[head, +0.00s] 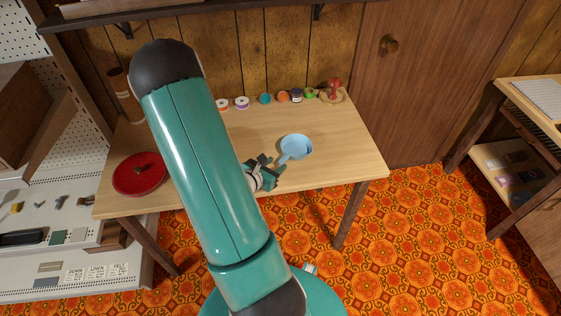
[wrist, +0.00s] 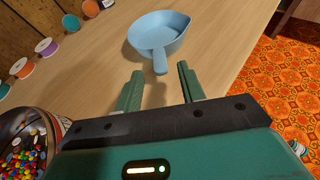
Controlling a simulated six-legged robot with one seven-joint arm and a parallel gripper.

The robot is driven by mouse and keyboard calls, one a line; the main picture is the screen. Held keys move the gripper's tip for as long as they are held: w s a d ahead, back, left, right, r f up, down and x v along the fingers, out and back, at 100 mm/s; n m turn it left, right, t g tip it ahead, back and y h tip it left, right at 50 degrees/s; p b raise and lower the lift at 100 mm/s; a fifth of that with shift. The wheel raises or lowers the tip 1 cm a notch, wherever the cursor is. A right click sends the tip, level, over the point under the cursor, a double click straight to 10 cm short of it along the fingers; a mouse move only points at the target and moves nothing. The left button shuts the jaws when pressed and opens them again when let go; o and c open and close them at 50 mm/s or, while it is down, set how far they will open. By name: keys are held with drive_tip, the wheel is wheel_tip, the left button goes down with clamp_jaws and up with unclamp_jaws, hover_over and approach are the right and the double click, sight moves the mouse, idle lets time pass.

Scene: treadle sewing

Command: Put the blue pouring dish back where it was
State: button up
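The blue pouring dish (head: 296,146) sits upright on the wooden table, right of the table's middle, with its handle pointing toward my gripper. In the wrist view the dish (wrist: 158,32) is empty and lies just ahead of the fingers. My gripper (head: 276,166) is low over the front part of the table. In the wrist view my gripper (wrist: 160,78) is open, with the end of the dish's handle between or just beyond the fingertips. The fingers do not appear to touch the handle.
An open can of colourful buttons (wrist: 22,150) stands close at the gripper's left. Spools and small pots (head: 265,99) line the table's back edge. A red round item (head: 140,174) lies at the left, and a red-topped item (head: 334,88) at the back right. The table's right side is clear.

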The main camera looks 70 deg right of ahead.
drive_tip(key=v, duration=0.7)
drive_tip(key=shift+a, duration=0.1)
drive_tip(key=w+a+r+m+y, duration=0.35)
drive_tip(key=a+r+m, duration=0.5)
drive_tip(key=r, duration=0.35)
drive_tip(key=w+a+r+m+t+y, duration=0.2)
drive_tip(key=a+r, duration=0.3)
drive_tip(key=a, duration=0.4)
drive_tip(key=w+a+r+m+t+y, duration=0.1)
drive_tip(key=a+r+t+y, duration=0.3)
drive_tip(key=a, duration=0.5)
drive_tip(key=w+a+r+m+t+y, duration=0.2)
drive_tip(key=a+r+m+y, duration=0.1)
drive_tip(key=a+r, duration=0.4)
drive_tip(key=a, duration=0.2)
drive_tip(key=shift+w+a+m+t, duration=0.35)
drive_tip(key=shift+w+t, duration=0.05)
drive_tip(key=shift+d+f+y, duration=0.1)
drive_tip(key=shift+d+y, duration=0.05)
drive_tip(key=shift+y, duration=0.1)
